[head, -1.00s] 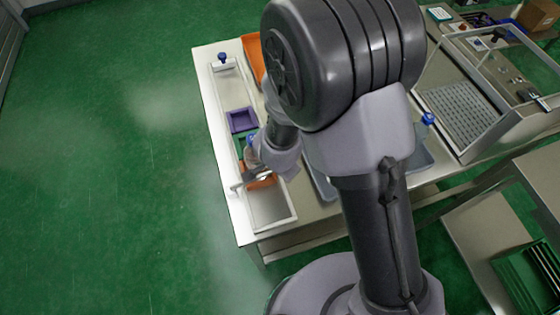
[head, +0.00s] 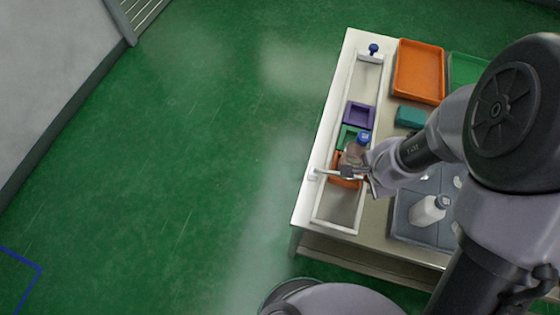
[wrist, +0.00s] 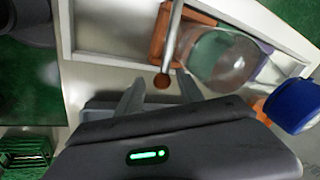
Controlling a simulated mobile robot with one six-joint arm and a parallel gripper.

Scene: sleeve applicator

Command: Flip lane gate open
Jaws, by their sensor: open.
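The lane gate is a thin metal rod (head: 330,173) lying across the lane tray (head: 318,208). In the wrist view the rod (wrist: 173,40) ends in a small brown ball knob (wrist: 162,81). My gripper (wrist: 160,90) is open, with the knob between its two fingertips; I cannot tell whether either finger touches it. In the head view my gripper (head: 368,180) is at the lane's right side, partly hidden by my wrist. A clear bottle (wrist: 225,62) with a blue cap (wrist: 292,105) is in the lane, close beside the rod; its cap also shows in the head view (head: 364,137).
Purple (head: 360,115), green (head: 346,136) and orange (head: 340,160) square frames sit along the lane. A blue knob (head: 373,48) stands at its far end. An orange tray (head: 418,70) and a grey tray with a white bottle (head: 428,210) are to the right. Floor left of the table is clear.

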